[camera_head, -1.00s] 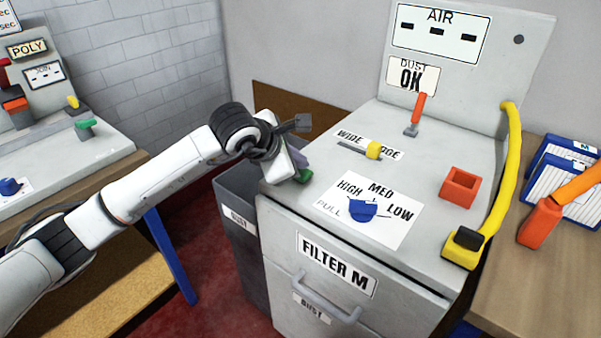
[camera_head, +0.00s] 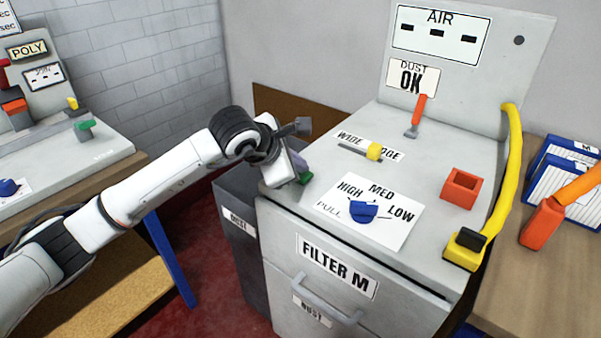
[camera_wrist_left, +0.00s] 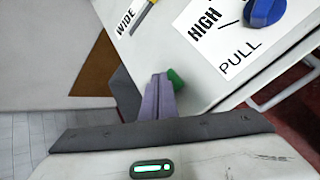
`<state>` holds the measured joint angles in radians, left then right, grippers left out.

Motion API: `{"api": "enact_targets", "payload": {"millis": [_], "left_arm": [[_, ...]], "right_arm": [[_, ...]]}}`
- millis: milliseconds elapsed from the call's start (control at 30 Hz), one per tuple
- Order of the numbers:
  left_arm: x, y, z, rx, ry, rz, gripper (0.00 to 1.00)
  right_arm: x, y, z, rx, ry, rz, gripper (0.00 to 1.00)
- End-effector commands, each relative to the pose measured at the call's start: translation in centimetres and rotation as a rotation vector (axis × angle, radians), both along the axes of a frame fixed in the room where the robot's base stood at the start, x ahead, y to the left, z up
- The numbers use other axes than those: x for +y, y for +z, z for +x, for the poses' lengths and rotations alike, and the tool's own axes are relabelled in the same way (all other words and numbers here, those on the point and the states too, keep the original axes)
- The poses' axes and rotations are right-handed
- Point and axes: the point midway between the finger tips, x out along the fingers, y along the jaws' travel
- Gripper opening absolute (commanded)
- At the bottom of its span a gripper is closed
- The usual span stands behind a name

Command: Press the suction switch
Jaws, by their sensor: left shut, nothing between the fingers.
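A small green switch (camera_head: 306,178) sits at the left edge of the grey machine top (camera_head: 310,212). No label names it in these views; it is partly hidden by my left gripper. My left gripper (camera_head: 300,168) is shut and empty, its purple-grey fingers pointing down right beside the green switch. In the left wrist view the closed fingertips (camera_wrist_left: 161,78) lie against or just next to the green switch (camera_wrist_left: 177,79); I cannot tell whether they touch or press it. My right gripper is not in view.
The machine top also carries a blue dial (camera_head: 364,209), a yellow slider (camera_head: 374,151), an orange lever (camera_head: 418,115) and a red square socket (camera_head: 461,188). A yellow hose (camera_head: 509,170) runs along its right side. A grey bin (camera_head: 240,228) stands at its left.

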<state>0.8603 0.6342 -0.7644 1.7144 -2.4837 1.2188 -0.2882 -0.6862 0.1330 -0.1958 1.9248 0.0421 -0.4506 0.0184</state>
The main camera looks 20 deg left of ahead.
Motion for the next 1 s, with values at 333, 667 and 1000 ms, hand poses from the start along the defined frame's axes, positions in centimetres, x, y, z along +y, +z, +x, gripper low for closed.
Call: {"api": "enact_targets", "payload": {"millis": [333,667,1000], "left_arm": [[0.0,-0.5,0.0,0.001,0.000,0.000,0.00],[0.0,0.3,0.0,0.001,0.000,0.000,0.00],[0.0,1.6,0.0,0.001,0.000,0.000,0.00]], "right_arm": [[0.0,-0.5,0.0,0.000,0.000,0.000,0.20],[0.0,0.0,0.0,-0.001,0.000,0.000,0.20],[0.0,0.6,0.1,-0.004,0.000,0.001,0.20]]}}
